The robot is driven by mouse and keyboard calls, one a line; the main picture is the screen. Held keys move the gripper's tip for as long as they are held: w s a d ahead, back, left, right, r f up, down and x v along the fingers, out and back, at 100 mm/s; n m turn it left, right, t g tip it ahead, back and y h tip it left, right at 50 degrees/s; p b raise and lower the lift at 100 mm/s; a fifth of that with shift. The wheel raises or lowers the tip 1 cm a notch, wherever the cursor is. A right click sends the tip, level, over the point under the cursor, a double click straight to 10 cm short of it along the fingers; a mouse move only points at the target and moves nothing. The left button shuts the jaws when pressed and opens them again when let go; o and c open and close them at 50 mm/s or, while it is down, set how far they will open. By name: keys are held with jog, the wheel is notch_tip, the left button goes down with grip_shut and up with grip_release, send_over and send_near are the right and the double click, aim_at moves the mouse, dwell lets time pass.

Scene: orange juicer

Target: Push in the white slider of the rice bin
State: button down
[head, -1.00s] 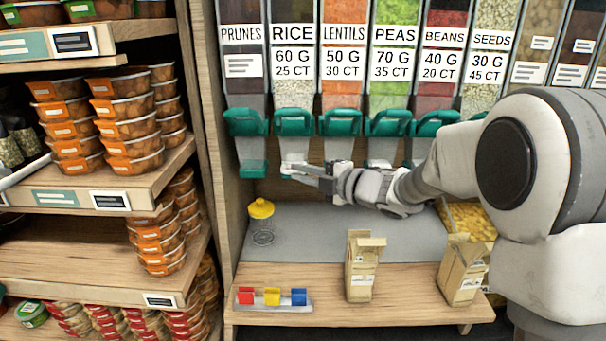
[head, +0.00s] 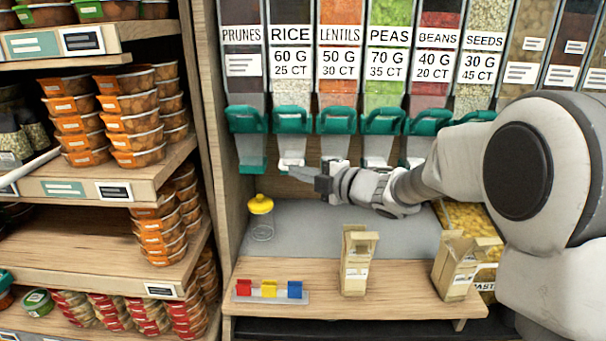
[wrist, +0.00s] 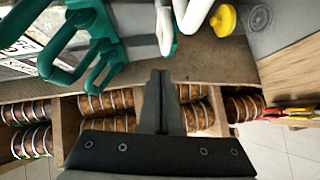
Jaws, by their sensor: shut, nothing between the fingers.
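The rice bin (head: 291,62) is second from the left in the row of dispensers, with a teal lever (head: 292,119) under it. Its white slider (head: 291,153) shows below the lever, just above my fingertips. My gripper (head: 294,174) is shut and empty, pointing left at the slider's lower end. In the wrist view, the closed fingers (wrist: 160,77) point up the picture. White dispenser parts (wrist: 194,14) lie past the tips, with teal pieces beside them. I cannot tell there which white part is the rice slider or whether my fingers touch it.
A yellow-lidded jar (head: 261,218) stands on the grey counter below the dispensers. Two paper bags (head: 356,262) (head: 456,266) and a rack of coloured clips (head: 269,291) are on the wooden ledge. Shelves of packed tubs (head: 132,120) stand on the left. Neighbouring levers sit close to the rice lever.

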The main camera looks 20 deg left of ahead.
jog(key=s+d+r+m+t+h+p, duration=0.1)
jog(key=s+d+r+m+t+h, duration=0.2)
jog(key=d+m, duration=0.5)
jog(key=s+d+r+m+t+h, duration=0.1)
jog(key=s+d+r+m+h, duration=0.15)
jog(key=d+h, duration=0.65)
jog(key=s+d+r+m+t+h+p, duration=0.1)
jog(key=s+d+r+m+t, duration=0.15)
jog(key=d+m, duration=0.65)
jog(key=s+d+f+m+g, duration=0.2)
jog(key=s+f+m+g, duration=0.1)
jog(key=s, duration=0.5)
jog(key=s+d+f+m+g+h, duration=0.1)
jog(key=s+d+f+m+g, duration=0.2)
jog(key=s, duration=0.5)
jog(key=s+d+f+m+g, duration=0.2)
jog(key=s+f+m+g, duration=0.1)
jog(key=s, duration=0.5)
notch_tip(320, 180, up, 16)
jog(key=p, duration=1.5)
jog(key=shift+f, duration=0.15)
jog(key=shift+d+t, duration=0.1)
jog(key=shift+t, duration=0.15)
